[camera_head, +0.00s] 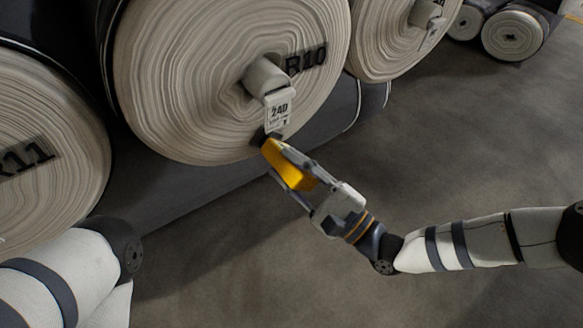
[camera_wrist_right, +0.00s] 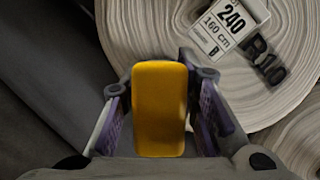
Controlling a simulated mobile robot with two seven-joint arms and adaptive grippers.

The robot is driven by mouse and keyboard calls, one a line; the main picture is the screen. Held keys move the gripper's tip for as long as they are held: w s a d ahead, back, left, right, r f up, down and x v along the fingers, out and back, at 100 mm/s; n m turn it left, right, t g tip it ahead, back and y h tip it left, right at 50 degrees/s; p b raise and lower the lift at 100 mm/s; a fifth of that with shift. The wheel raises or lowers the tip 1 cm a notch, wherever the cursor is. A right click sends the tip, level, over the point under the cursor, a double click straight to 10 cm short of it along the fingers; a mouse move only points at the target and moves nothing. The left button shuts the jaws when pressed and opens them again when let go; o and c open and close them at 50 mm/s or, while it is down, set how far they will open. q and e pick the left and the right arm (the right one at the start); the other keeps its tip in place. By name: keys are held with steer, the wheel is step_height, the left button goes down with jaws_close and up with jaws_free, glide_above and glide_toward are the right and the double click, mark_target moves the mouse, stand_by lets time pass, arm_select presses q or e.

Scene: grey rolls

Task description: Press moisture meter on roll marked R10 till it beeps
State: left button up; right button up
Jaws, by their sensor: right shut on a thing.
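The roll marked R10 (camera_head: 190,85) shows its pale spiral end face at the top centre of the head view. It also shows in the right wrist view (camera_wrist_right: 150,30). A white tag reading 240 (camera_head: 279,110) hangs from its core (camera_head: 265,76). My right gripper (camera_head: 283,165) is shut on the yellow moisture meter (camera_wrist_right: 160,110). The meter's dark tip (camera_head: 262,138) is at the lower part of the R10 face, just below the tag; I cannot tell whether it touches. My left gripper is out of view; only part of my left arm shows at lower left.
The roll marked R11 (camera_head: 50,130) lies at the left. Another roll (camera_head: 385,40) is right of R10, and smaller rolls (camera_head: 512,35) lie at the far upper right. A dark roll (camera_head: 200,185) lies beneath R10. The grey floor (camera_head: 470,130) is clear at the right.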

mark_target(300, 182)
steer(key=shift+r, duration=0.1)
stand_by(0.6)
steer(key=shift+s+d+r+p, duration=0.1)
steer(key=shift+s+d+p, duration=0.15)
steer(key=shift+p, duration=0.2)
steer(key=s+d+p, duration=0.1)
steer(key=s, duration=0.1)
steer(key=s+d+p, duration=0.1)
steer(key=s+d, duration=0.1)
steer(key=shift+s, duration=0.2)
steer(key=shift+s+d+p, duration=0.25)
steer(key=shift+s+p, duration=0.1)
